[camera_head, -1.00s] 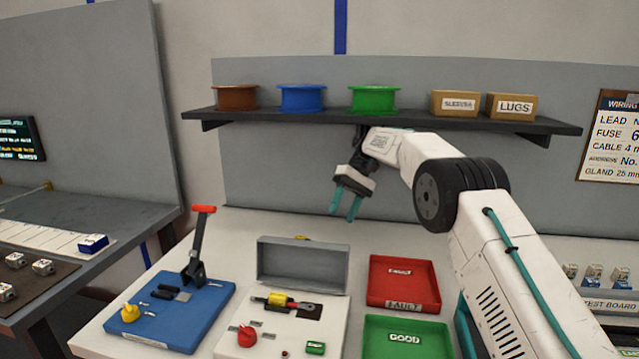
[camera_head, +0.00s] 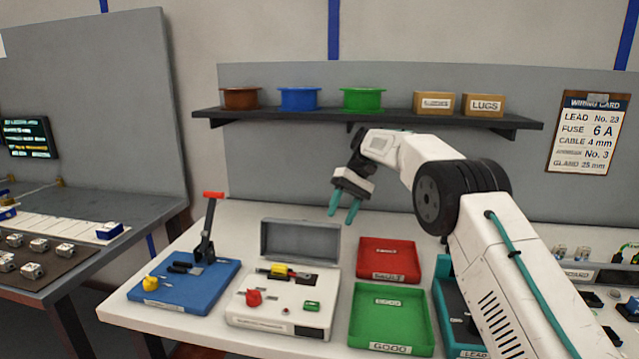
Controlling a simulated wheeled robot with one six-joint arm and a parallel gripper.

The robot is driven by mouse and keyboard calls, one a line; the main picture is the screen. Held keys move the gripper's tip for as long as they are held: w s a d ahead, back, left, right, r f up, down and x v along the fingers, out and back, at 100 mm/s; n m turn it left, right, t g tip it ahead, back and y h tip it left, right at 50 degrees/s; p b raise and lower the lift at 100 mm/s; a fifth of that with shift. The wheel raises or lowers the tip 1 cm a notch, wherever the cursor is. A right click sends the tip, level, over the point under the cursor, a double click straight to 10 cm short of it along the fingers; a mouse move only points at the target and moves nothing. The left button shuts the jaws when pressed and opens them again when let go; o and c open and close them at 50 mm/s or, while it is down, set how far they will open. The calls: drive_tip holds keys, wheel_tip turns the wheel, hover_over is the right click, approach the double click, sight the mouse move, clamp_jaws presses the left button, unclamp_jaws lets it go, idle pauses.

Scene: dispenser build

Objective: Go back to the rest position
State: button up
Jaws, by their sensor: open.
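My gripper (camera_head: 343,208) hangs in the air above the back of the white workbench, below the shelf. Its two teal fingers point down and are spread apart with nothing between them. My arm reaches in from the lower right, bent at the dark elbow joint. The gripper appears above and behind the red FAULT tray (camera_head: 391,258) and to the right of the open grey lid of the white test box (camera_head: 282,310). It touches nothing that I can see.
A shelf (camera_head: 370,118) with spools and two boxes runs behind my arm. A blue fixture (camera_head: 190,290) with an upright red-handled lever (camera_head: 210,225) stands at left. A green GOOD tray (camera_head: 393,318) lies in front. A wiring card (camera_head: 590,133) hangs at right.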

drive_tip(key=s+d+r+m+t, duration=0.2)
drive_tip(key=s+d+r, duration=0.3)
drive_tip(key=s+r, duration=0.45)
drive_tip(key=s+d+r+m+t+h, duration=0.1)
drive_tip(key=s+d+r, duration=0.25)
drive_tip(key=s, duration=0.35)
drive_tip(key=s+d+r+t+h, duration=0.1)
drive_tip(key=s+d+r, duration=0.25)
drive_tip(key=s, duration=0.35)
drive_tip(key=s+d+f+t+h, duration=0.1)
drive_tip(key=s+d+f, duration=0.1)
drive_tip(key=s, duration=0.7)
drive_tip(key=s+d+f+m+t+h, duration=0.1)
drive_tip(key=s+d+f, duration=0.2)
drive_tip(key=s, duration=0.6)
drive_tip(key=s+d+f+m+t, duration=0.1)
drive_tip(key=s+d+f, duration=0.2)
drive_tip(key=s+f, duration=0.3)
drive_tip(key=s, duration=0.3)
drive_tip(key=shift+s+d+f+t+h, duration=0.15)
drive_tip(key=shift+d+t+h, duration=0.1)
drive_tip(key=shift+t+h, duration=0.15)
